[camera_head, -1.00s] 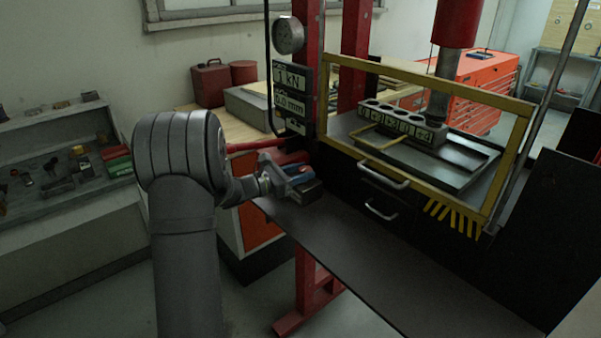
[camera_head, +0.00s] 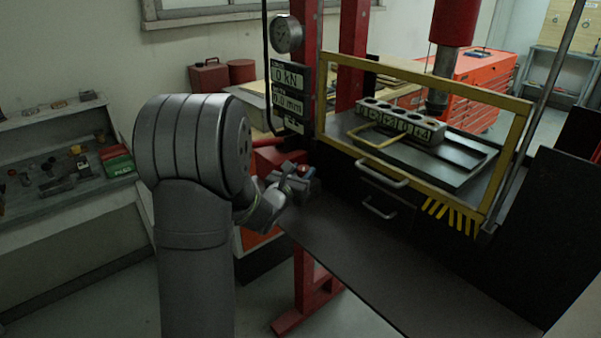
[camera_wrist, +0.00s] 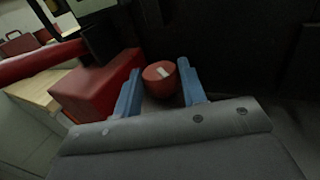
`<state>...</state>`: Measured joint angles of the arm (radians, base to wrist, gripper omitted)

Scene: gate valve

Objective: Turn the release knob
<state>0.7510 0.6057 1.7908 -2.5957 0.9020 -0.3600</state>
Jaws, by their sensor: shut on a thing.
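The release knob (camera_wrist: 157,72) is a round red knob with a white mark on its face. In the wrist view it sits between the two blue fingers of my gripper (camera_wrist: 159,76), which is shut on it. In the head view my gripper (camera_head: 302,172) is at the knob, beside the press's left side; a little red of the knob shows between the fingers. A red box-shaped housing (camera_wrist: 97,88) stands just left of the knob in the wrist view.
A display (camera_head: 290,78) on the press reads 0 kN, with a round gauge (camera_head: 287,33) above. The yellow guard frame (camera_head: 420,75) surrounds the holed block (camera_head: 398,122) and the ram (camera_head: 437,100) above it. A red lever (camera_wrist: 35,62) runs left of the housing.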

